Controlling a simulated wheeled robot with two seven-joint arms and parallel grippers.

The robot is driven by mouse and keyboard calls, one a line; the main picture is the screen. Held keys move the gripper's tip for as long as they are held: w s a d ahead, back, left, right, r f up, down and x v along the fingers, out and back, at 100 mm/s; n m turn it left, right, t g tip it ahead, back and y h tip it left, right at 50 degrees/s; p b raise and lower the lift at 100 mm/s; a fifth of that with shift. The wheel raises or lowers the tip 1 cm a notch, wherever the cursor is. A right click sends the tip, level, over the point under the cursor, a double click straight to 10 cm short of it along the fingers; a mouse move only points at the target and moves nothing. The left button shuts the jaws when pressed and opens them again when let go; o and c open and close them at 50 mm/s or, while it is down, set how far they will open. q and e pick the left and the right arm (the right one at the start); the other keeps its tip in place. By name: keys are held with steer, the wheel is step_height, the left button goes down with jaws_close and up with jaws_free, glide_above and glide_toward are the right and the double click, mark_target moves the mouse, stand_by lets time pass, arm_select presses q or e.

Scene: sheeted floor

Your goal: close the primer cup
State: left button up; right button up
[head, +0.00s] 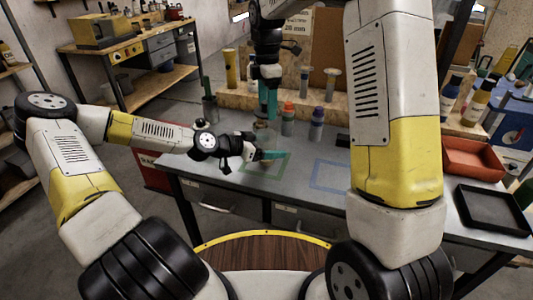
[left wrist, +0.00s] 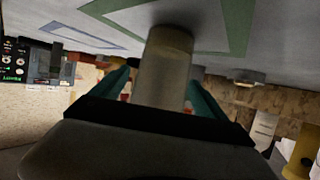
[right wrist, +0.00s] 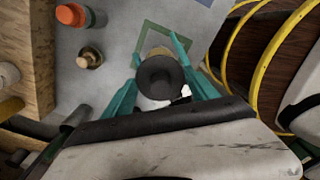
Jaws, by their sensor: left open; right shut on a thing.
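A translucent, brownish cup (left wrist: 165,65), probably the primer cup, stands between the teal fingers of my left gripper (left wrist: 165,90) in the left wrist view. In the head view my left gripper (head: 268,155) is open, low over the green outline on the bench. My right gripper (head: 268,103) points down above it. In the right wrist view my right gripper (right wrist: 155,70) is shut on a dark round lid (right wrist: 160,78). A tan rim (right wrist: 160,52) shows partly behind the lid. I cannot tell whether lid and cup touch.
On the grey bench (head: 225,172), an orange-capped bottle (head: 287,120) and a purple-capped bottle (head: 317,122) stand just right of the grippers. A blue outline (head: 330,176) is empty. A red tray (head: 473,158) and black tray (head: 495,208) lie at the right.

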arm_select(q)
steer(key=shift+x, duration=0.8)
steer(key=shift+c, duration=0.2)
jaws_close()
